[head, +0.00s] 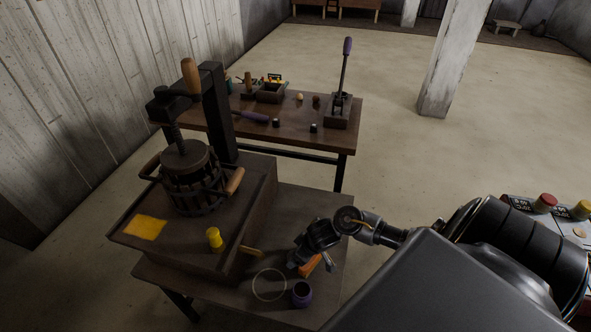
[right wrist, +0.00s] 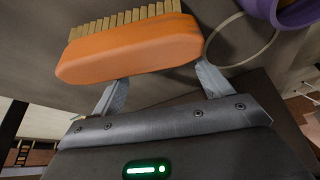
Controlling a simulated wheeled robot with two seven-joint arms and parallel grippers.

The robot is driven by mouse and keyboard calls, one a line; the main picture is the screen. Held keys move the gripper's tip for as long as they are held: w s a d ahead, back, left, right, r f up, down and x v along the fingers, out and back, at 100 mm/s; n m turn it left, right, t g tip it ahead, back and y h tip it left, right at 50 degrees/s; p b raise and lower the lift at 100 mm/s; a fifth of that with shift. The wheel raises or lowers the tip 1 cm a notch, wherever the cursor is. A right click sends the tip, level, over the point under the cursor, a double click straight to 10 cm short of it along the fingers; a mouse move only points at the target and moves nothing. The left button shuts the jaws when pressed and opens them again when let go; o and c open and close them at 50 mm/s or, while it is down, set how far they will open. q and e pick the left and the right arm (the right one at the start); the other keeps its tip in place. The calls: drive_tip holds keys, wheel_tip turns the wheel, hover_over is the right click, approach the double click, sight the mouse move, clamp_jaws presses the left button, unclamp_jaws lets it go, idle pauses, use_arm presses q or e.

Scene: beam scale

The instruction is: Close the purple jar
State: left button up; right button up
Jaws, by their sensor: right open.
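The purple jar (head: 301,294) stands at the front of the low table, with a dark top; I cannot tell a lid on it. Part of it shows at the top right of the right wrist view (right wrist: 290,12). My right gripper (head: 311,265) is open just behind the jar, over an orange brush (head: 310,266). In the right wrist view the brush (right wrist: 130,48), with tan bristles, lies across the two fingertips; I cannot tell whether they touch it. My left gripper is not in view.
A thin pale ring (head: 269,297) lies left of the jar. A yellow canister (head: 214,238), a yellow cloth (head: 145,227) and a slatted press (head: 190,185) stand on the raised box. A farther table (head: 285,130) holds a lever press (head: 342,105) and small items.

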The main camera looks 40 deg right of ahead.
drive_tip(key=x, duration=0.3)
drive_tip(key=shift+w+d+f+b, duration=0.1)
drive_tip(key=shift+d+f+b, duration=0.05)
drive_tip(key=shift+b, duration=0.2)
drive_tip(key=shift+c, duration=0.5)
drive_tip(key=c, duration=1)
